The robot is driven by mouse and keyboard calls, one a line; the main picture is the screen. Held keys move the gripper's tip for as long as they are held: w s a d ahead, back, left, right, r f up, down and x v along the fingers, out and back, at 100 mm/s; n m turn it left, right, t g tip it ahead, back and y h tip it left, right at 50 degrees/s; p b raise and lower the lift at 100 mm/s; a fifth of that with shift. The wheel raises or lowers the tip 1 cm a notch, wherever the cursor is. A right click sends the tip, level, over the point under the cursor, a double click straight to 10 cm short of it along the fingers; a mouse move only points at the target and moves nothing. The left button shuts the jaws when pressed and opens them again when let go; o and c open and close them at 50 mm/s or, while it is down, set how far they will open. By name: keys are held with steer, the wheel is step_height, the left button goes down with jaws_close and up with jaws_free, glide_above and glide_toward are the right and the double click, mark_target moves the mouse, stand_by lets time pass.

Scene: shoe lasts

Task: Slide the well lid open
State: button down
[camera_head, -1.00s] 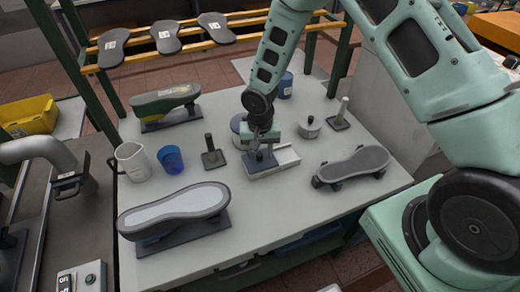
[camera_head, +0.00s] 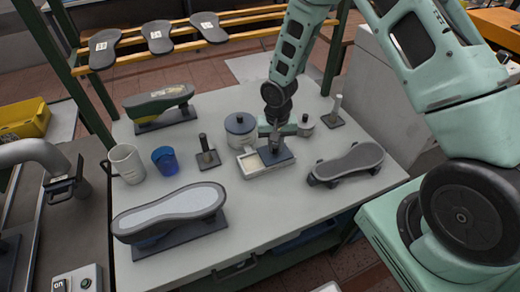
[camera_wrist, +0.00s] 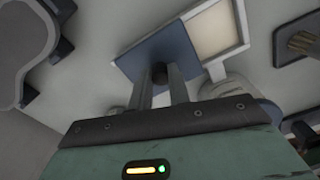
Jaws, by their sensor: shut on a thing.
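The well is a low white box (camera_head: 267,173) near the middle of the table. Its flat blue-grey lid (camera_head: 283,158) lies over the right part, and the left part shows an open, cream-coloured recess (camera_head: 250,164). My gripper (camera_head: 274,144) stands above the lid. In the wrist view the fingers (camera_wrist: 160,88) are shut on the lid's dark round knob (camera_wrist: 159,70). The lid (camera_wrist: 135,62) lies beside the pale open recess (camera_wrist: 212,32) there.
A lidded grey pot (camera_head: 240,130) stands close behind the box, with a smaller pot (camera_head: 306,125) behind my gripper. A dark-based post (camera_head: 207,156), a blue cup (camera_head: 168,160) and a white mug (camera_head: 127,163) stand left.

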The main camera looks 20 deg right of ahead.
steer(key=shift+d, duration=1.05)
steer(key=c, duration=1.3)
jaws_free()
steer(key=shift+d, duration=0.1)
steer(key=shift+r, duration=0.2)
step_height(320, 180, up, 17)
steer(key=b, duration=0.3)
